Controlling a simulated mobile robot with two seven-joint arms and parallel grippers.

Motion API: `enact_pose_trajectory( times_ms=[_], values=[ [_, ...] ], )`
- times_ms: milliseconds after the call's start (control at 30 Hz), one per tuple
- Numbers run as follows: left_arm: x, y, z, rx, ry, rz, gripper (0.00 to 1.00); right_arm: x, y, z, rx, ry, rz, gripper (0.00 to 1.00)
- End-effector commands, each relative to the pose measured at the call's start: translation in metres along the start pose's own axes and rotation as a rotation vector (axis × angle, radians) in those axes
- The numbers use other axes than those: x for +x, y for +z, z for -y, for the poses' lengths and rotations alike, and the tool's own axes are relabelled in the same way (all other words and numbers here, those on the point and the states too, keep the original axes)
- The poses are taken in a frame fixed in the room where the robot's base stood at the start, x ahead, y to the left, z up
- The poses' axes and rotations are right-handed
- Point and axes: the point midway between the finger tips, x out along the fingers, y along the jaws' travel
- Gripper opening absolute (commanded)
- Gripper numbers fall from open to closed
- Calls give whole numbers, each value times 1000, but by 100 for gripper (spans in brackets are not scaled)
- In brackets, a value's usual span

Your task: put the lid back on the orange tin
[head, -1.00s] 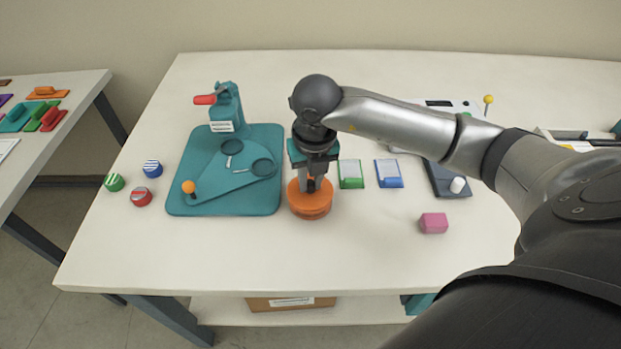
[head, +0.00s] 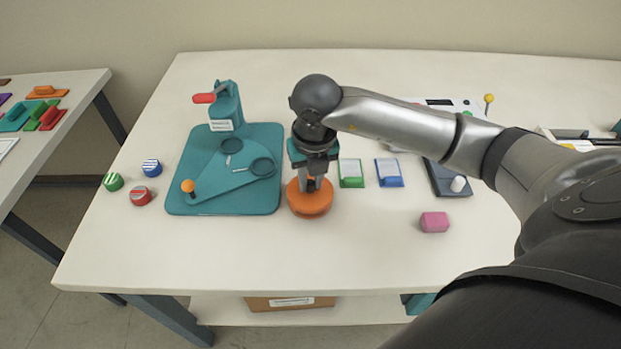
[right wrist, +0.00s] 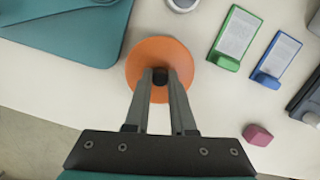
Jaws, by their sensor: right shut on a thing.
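The orange lid (head: 300,203) is a round disc with a small black knob (right wrist: 160,76) in its middle. My right gripper (head: 311,184) points down from above, with its fingers shut on the knob. The lid also shows in the right wrist view (right wrist: 160,48), where it hides whatever is below it. In the head view the orange tin under the lid is nearly all hidden, and the two look like one low orange shape on the table. I cannot tell whether the lid is fully seated. My left gripper is not in view.
A teal press board (head: 240,200) lies close left of the tin. A green holder (head: 351,174) and a blue holder (head: 389,173) stand to the right, with a pink block (head: 433,222) nearer the front. The table (head: 240,255) in front of the tin is clear.

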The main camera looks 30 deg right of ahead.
Motion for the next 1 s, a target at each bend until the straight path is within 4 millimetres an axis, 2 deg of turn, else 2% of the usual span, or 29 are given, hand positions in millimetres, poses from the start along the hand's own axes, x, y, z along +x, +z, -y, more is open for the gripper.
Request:
enact_pose_trajectory(
  times_ms=[333, 367, 400, 633, 833, 1000],
  values=[
    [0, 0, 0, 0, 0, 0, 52, 0, 0, 0, 0, 0, 0, 0],
    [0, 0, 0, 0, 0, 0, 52, 0, 0, 0, 0, 0, 0, 26],
    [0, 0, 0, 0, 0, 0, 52, 0, 0, 0, 0, 0, 0, 31],
    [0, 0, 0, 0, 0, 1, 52, 0, 0, 0, 0, 0, 0, 56],
    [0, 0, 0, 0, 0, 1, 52, 0, 0, 0, 0, 0, 0, 59],
    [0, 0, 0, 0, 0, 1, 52, 0, 0, 0, 0, 0, 0, 78]
  ],
)
